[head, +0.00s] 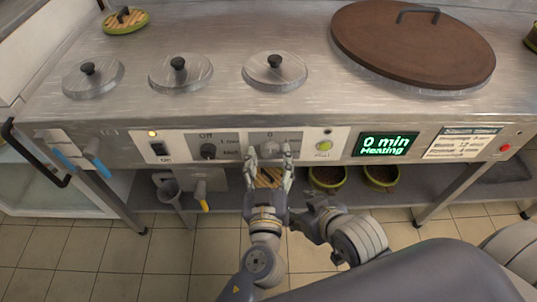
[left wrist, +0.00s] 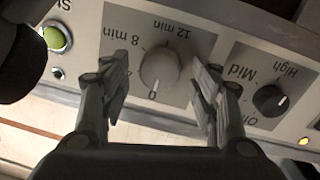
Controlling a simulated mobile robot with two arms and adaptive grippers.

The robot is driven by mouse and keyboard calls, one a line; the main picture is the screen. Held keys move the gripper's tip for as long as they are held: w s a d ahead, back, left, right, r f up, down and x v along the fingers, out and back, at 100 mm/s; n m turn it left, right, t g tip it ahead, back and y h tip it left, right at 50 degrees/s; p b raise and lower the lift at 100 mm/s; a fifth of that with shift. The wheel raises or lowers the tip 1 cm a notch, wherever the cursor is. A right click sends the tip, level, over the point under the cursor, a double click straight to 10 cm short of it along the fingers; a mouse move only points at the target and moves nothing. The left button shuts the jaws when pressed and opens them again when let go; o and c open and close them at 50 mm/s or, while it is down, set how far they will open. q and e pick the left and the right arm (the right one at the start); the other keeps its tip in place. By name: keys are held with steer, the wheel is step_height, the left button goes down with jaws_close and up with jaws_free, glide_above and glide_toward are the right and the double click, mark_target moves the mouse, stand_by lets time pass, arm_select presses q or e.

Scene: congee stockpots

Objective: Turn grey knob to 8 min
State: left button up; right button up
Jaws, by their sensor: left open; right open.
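The grey knob (head: 269,148) sits on the front panel of the steel counter. In the left wrist view the grey knob (left wrist: 160,67) is in the middle of a dial marked 0, 8 min and 12 min; this view is upside down. My left gripper (head: 269,152) is open, with one finger on each side of the knob. In the left wrist view my left gripper (left wrist: 166,80) shows gaps between its fingers and the knob. The display (head: 386,146) reads "0 min Heating". My right gripper (head: 308,217) is lower, near the left wrist, and away from the panel.
A black knob (head: 208,151) marked Off sits left of the grey one, and a green button (head: 324,146) sits right. A black switch (head: 159,150) is further left. Lidded pots and a large brown lid (head: 412,42) are on top. Bowls (head: 327,178) stand on the lower shelf.

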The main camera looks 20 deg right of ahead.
arm_select(q)
steer(key=shift+c, duration=0.2)
steer(key=c, duration=1)
